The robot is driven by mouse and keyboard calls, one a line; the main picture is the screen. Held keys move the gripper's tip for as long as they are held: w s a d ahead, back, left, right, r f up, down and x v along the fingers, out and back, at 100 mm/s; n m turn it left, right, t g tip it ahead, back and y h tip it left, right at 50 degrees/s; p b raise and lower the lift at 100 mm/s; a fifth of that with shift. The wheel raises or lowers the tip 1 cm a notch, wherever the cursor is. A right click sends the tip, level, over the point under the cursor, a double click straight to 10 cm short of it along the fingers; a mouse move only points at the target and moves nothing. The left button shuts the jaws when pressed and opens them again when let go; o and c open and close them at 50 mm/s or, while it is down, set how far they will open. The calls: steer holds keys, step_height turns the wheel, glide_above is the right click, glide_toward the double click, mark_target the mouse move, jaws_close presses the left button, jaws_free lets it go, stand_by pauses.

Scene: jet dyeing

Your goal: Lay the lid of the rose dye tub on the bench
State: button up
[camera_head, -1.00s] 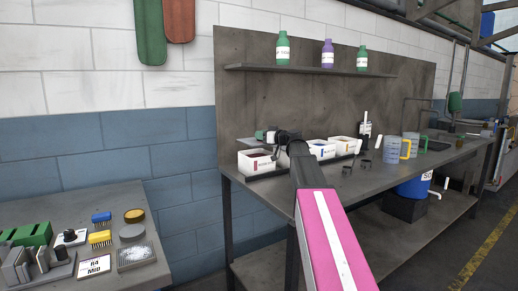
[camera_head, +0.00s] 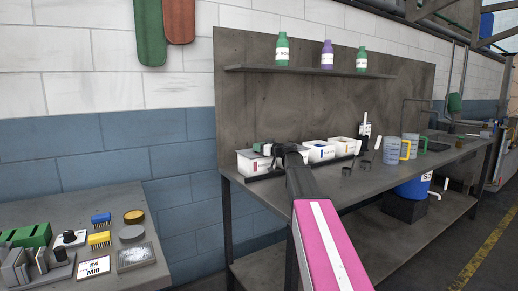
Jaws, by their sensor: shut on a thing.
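The rose dye tub (camera_head: 249,168) is a white box with a red-marked label, at the left end of the row on the bench (camera_head: 262,196). My gripper (camera_head: 262,149) is low at the tub's top, seen from behind and small. It is shut on the lid, which is mostly hidden behind the jaws and hard to tell from the tub's pale rim. I cannot tell whether the lid touches the tub or the bench.
Two more white tubs (camera_head: 320,152) stand right of the rose one. Measuring jugs (camera_head: 391,150) and small dark items stand further right. A shelf (camera_head: 300,69) with bottles hangs above. The bench front between the tubs and edge has bare room.

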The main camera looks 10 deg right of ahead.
steer(key=shift+f, duration=0.15)
steer(key=o, duration=1)
steer(key=shift+c, duration=0.2)
steer(key=shift+s+f, duration=0.1)
